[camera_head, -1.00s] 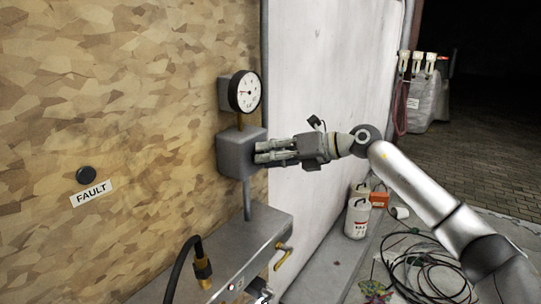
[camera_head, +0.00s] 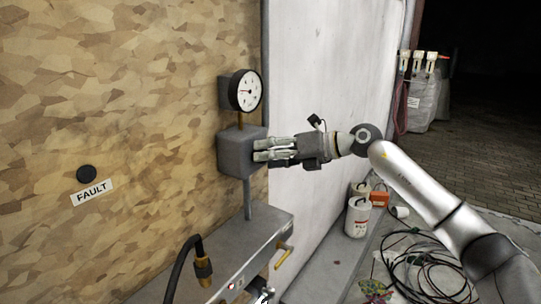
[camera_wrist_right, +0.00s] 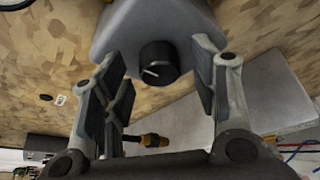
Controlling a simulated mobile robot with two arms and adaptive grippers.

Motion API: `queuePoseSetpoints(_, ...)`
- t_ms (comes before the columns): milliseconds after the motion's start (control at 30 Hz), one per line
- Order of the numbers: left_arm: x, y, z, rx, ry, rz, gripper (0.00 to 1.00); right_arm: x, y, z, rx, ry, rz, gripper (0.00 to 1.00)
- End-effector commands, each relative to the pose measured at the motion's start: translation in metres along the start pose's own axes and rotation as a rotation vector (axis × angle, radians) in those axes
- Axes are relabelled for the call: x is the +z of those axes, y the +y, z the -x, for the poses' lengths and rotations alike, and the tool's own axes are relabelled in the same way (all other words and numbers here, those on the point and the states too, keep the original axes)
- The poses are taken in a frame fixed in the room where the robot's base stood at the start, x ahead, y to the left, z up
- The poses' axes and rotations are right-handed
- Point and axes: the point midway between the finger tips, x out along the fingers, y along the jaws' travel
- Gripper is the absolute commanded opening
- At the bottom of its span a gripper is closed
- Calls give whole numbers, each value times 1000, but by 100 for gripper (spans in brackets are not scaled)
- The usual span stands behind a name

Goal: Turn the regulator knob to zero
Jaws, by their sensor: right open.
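The regulator is a grey box (camera_head: 233,158) on the wall panel, with a round white gauge (camera_head: 246,91) above it. Its black knob (camera_wrist_right: 158,62) with a white pointer line shows in the right wrist view; the gripper hides it in the head view. My right gripper (camera_head: 257,150) is at the box's right face. In the right wrist view the open fingers (camera_wrist_right: 158,78) stand on both sides of the knob, with visible gaps between pads and knob. The gauge's reading is too small to tell.
A grey ledge (camera_head: 245,240) with a yellow lever (camera_head: 284,256) and a black hose with a brass fitting (camera_head: 202,268) lies below the box. A FAULT label (camera_head: 92,192) is at left.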

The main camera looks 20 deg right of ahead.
Motion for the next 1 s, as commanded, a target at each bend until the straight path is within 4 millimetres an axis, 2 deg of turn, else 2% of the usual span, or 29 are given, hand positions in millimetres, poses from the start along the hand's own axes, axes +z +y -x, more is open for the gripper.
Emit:
queuePoseSetpoints(167,0,0,0,0,0,0,40,1,-2,19,-3,-3,-1,54)
queuePoseSetpoints(400,0,0,0,0,0,-1,40,0,-2,71,-6,-1,0,54)
queuePoseSetpoints(600,0,0,0,0,0,-1,40,-1,-2,104,-3,1,-1,54)
queuePoseSetpoints(800,0,0,0,0,0,-1,40,-1,-1,118,-1,2,0,54)
queuePoseSetpoints(1000,-1,0,0,0,0,-1,40,-1,0,119,0,2,0,54)
